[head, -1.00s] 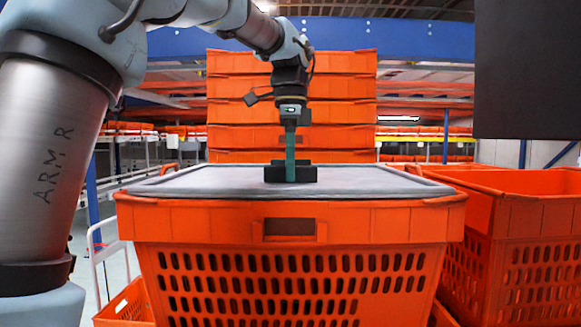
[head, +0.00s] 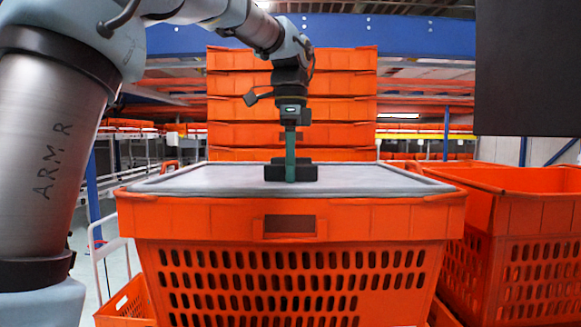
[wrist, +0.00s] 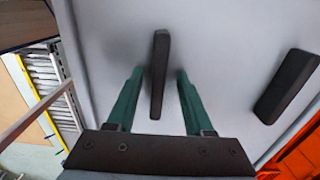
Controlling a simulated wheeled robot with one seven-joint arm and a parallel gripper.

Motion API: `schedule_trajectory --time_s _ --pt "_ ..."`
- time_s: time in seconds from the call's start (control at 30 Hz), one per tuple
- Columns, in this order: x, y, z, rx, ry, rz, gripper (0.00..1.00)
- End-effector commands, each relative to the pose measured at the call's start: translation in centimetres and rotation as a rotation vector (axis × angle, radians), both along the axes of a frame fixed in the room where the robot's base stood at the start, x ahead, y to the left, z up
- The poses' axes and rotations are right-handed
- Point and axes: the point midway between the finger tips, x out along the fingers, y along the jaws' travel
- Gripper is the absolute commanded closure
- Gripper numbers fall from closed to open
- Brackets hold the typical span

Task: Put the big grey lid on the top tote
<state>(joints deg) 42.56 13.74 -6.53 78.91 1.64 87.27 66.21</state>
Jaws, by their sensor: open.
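The big grey lid (head: 215,178) lies flat on the top orange tote (head: 380,215), inside its rim as far as the head view shows. In the wrist view the lid (wrist: 225,45) fills most of the picture and carries two black bar handles. My gripper (head: 290,174) is low over the lid's middle. In the wrist view its green fingers (wrist: 161,76) are open, one on each side of the nearer black handle (wrist: 158,85), with gaps showing. The other handle (wrist: 287,86) is to the right. Whether the fingertips touch the lid is unclear.
A stack of orange totes (head: 235,90) stands behind the lidded tote. Another open orange tote (head: 535,220) stands close on the right. A dark panel (head: 527,70) hangs at the upper right. Blue and orange racking fills the background.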

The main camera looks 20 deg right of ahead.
Motion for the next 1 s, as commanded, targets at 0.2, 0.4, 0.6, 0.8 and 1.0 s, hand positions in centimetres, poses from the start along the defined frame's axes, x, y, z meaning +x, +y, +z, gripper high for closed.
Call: schedule_trajectory --time_s 0.2,0.4,0.6,0.8,1.0 --pt "0.0 0.0 0.1 0.001 0.003 -0.001 0.45" --pt "0.0 -0.1 2.9 -0.003 -0.001 0.0 0.45" --pt "0.1 -0.1 7.1 -0.002 -0.002 0.0 0.45" --pt "0.0 0.0 9.9 -0.001 -0.002 0.0 0.45" --pt "0.0 0.0 10.8 0.0 0.0 0.0 0.45"
